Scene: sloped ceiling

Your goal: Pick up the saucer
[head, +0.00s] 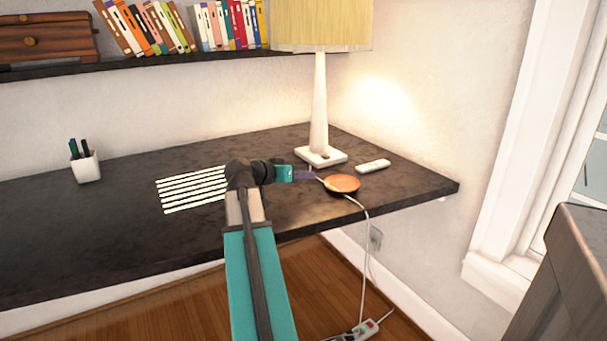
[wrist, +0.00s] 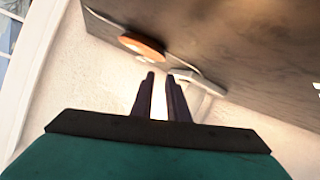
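The saucer (head: 344,184) is a small, round orange dish lying on the dark desk, near its right front edge. It also shows in the wrist view (wrist: 142,46), beyond my fingertips and a little left of them. My gripper (head: 318,178) reaches in from the left, with its purple fingertips close to the saucer's left rim. In the wrist view the two dark fingers (wrist: 160,75) stand apart with an empty gap between them. I cannot tell from the head view whether a fingertip touches the rim.
A lamp (head: 319,110) stands behind the saucer, and a white remote (head: 373,166) lies behind it to the right. A white cord (head: 366,240) runs over the desk edge beside the saucer. A pen cup (head: 86,167) stands far left. A shelf (head: 150,63) with books hangs above.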

